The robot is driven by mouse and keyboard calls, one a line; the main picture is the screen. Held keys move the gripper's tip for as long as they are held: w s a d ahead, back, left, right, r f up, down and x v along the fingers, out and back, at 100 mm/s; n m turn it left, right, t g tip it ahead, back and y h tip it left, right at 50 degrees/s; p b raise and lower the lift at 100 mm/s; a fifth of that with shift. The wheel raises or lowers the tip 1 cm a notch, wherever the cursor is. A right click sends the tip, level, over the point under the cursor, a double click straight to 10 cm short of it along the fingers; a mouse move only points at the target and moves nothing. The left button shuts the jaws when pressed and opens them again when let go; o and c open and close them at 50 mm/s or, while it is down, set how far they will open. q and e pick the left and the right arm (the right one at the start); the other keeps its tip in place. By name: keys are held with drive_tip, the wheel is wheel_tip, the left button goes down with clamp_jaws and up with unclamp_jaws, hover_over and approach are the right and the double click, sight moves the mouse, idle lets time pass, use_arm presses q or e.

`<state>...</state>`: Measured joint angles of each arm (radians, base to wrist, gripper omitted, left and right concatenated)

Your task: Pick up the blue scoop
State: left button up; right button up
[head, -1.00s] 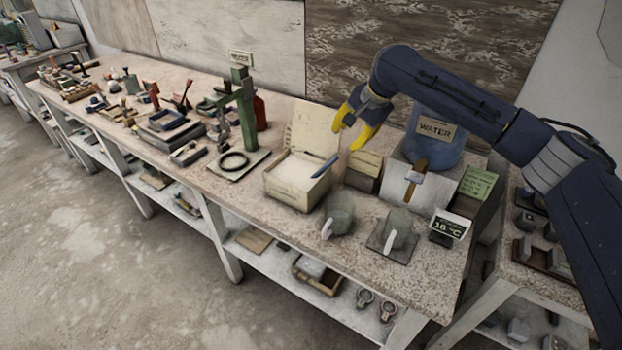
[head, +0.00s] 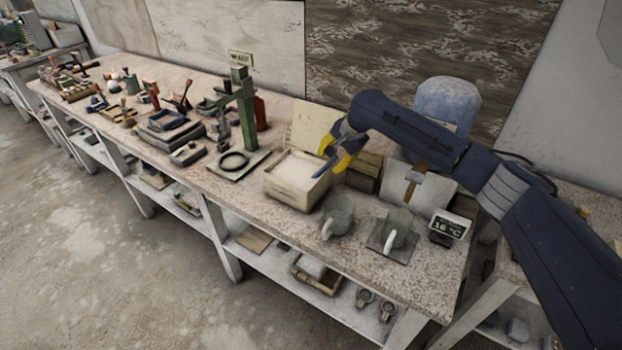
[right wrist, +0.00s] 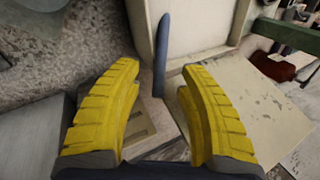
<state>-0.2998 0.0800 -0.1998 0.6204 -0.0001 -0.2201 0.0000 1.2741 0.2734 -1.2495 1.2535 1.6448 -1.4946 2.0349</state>
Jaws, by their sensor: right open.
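The blue scoop (head: 322,172) slants out of the open box of white powder (head: 292,192), at the box's right side. Its handle (right wrist: 161,55) shows in the right wrist view, upright in the picture and between the two yellow fingers. My right gripper (head: 336,160) is at the box's right edge, around or very near the handle. In the right wrist view my right gripper (right wrist: 160,105) has its fingers wide apart, with room on both sides of the handle. The scoop's lower end is hidden. My left gripper is not in view.
Two jugs, a left one (head: 339,215) and a right one (head: 398,230), stand in front. A temperature display (head: 447,226) and a blue water container (head: 447,100) are to the right. A green stand (head: 243,105) is left of the box.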

drive_tip(key=shift+x, duration=1.4)
clamp_jaws()
